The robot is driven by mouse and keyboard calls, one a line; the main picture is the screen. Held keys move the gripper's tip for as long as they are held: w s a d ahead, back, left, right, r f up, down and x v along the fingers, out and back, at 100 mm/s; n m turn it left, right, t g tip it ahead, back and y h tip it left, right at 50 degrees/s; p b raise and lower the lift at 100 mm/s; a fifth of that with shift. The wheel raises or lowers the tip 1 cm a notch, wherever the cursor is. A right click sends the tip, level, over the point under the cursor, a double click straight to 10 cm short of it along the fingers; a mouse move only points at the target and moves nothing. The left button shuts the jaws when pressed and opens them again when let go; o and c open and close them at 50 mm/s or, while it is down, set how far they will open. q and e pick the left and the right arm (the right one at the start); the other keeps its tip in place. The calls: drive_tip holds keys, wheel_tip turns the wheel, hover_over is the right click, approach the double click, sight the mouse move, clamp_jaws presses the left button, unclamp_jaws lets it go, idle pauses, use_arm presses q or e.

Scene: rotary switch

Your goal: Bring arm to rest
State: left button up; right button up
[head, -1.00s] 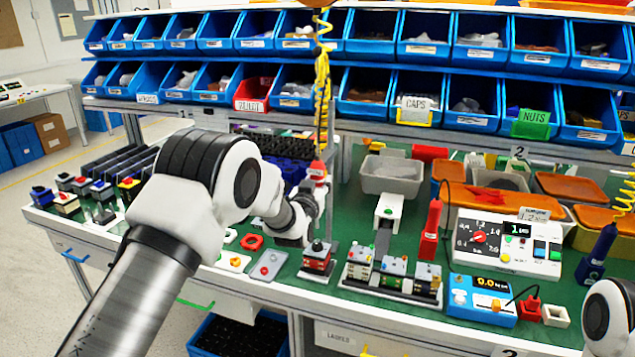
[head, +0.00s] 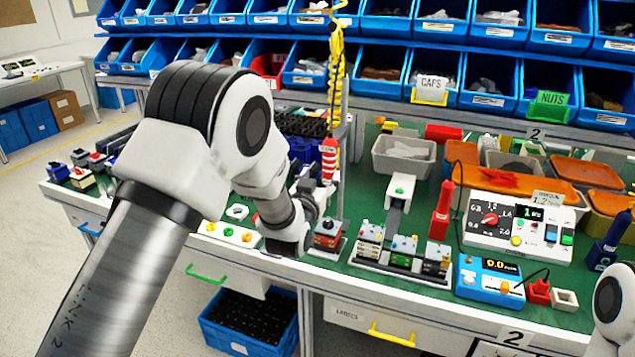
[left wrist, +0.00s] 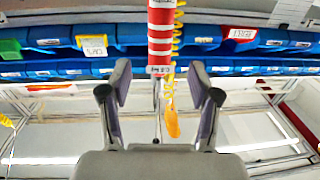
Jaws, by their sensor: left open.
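My left arm reaches across the left half of the head view, its wrist over the front edge of the bench. My left gripper (left wrist: 162,100) is open and empty in the left wrist view, its two dark pads apart. In the head view the gripper is mostly hidden behind the wrist. A small red and black switch block (head: 328,235) stands on the bench just right of my wrist, apart from it. My right arm shows only as a white link at the right edge; its gripper is out of view.
A red-and-white striped tool (head: 328,160) hangs on a yellow coiled cord close by my left wrist; it also shows beyond the fingers (left wrist: 161,40). A fixture with several small blocks (head: 403,252) stands to the right. Blue bins (head: 490,100) line the back.

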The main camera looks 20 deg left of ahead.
use_arm(q)
drive_tip(key=shift+s+f, duration=0.1)
drive_tip(key=shift+s, duration=1.1)
drive_tip(key=s+a+f+g, duration=0.2)
drive_tip(key=s+f+g, duration=0.2)
drive_tip(key=s+f, duration=0.7)
drive_tip(key=s+a+f+g, duration=0.1)
drive_tip(key=s+f+g, duration=0.3)
drive_tip(key=f, duration=1.4)
drive_tip(key=s+f+g, duration=0.3)
drive_tip(key=s, duration=0.6)
drive_tip(key=s+f+g, duration=0.3)
drive_tip(key=s, duration=0.7)
drive_tip(key=s+f+g+h, duration=0.1)
drive_tip(key=s+f+g, duration=0.2)
drive_tip(key=s, duration=0.7)
drive_tip(key=shift+d+g, duration=0.45)
drive_tip(key=shift+g, duration=0.15)
